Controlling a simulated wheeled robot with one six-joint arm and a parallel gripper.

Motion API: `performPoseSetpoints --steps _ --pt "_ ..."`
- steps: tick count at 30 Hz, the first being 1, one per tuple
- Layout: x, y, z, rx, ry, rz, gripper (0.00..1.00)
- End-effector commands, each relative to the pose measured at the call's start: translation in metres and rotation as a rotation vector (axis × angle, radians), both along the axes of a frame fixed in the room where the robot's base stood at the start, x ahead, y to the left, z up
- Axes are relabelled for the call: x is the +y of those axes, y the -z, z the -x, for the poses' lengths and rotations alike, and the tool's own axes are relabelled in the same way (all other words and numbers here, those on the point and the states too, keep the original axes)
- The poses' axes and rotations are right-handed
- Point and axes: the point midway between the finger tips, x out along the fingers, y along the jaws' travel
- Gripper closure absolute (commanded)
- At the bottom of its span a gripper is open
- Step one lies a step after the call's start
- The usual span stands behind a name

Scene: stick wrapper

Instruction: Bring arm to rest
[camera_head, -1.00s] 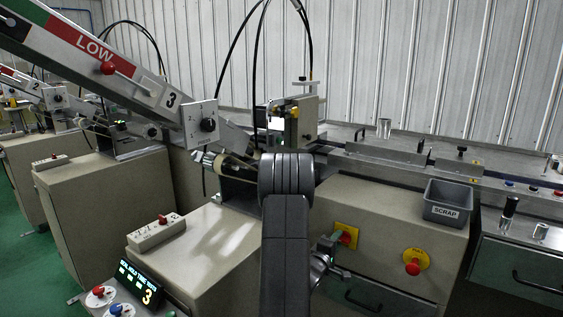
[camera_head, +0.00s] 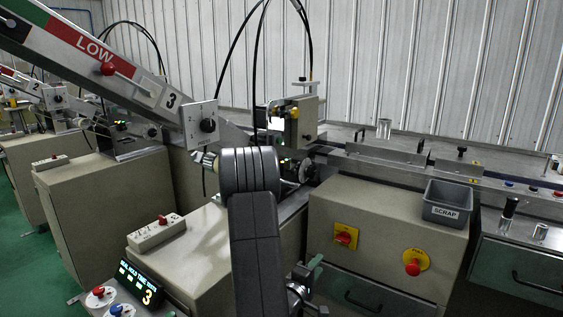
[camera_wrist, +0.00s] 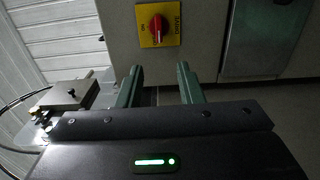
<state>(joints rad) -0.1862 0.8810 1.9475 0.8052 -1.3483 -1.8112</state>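My arm shows in the head view as a dark grey, folded shape in front of the machine. My gripper (camera_head: 308,276) is low beside the arm, in front of the beige cabinet, partly hidden by my arm. In the wrist view its two green fingers (camera_wrist: 160,82) stand apart with nothing between them, so it is open and empty. The fingers point toward the cabinet front, below a red rotary switch (camera_wrist: 157,27) on a yellow plate.
The same switch (camera_head: 345,237) and a red stop button (camera_head: 412,268) are on the cabinet (camera_head: 385,215). A grey scrap bin (camera_head: 447,203) stands on top. A button box (camera_head: 156,233) and lit display (camera_head: 139,284) are at left. Open floor (camera_head: 38,262) lies far left.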

Motion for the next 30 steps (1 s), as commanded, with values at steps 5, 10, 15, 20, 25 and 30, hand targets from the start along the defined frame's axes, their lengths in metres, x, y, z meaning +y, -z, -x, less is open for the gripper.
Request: performPoseSetpoints --steps 5,10,15,20,25,30 --pt "-0.024 -0.001 -0.033 -0.004 0.005 -0.001 0.66" --pt "-0.043 0.0 -0.062 -0.005 0.004 0.0 0.66" --pt "-0.062 -0.001 -0.09 -0.005 0.004 0.0 0.66" --pt "-0.08 -0.001 -0.117 -0.005 0.003 0.0 0.66" --pt "-0.079 -0.001 -0.116 -0.084 0.0 -0.119 0.66" --pt "-0.079 -0.002 -0.116 -0.17 0.0 -0.246 0.66"
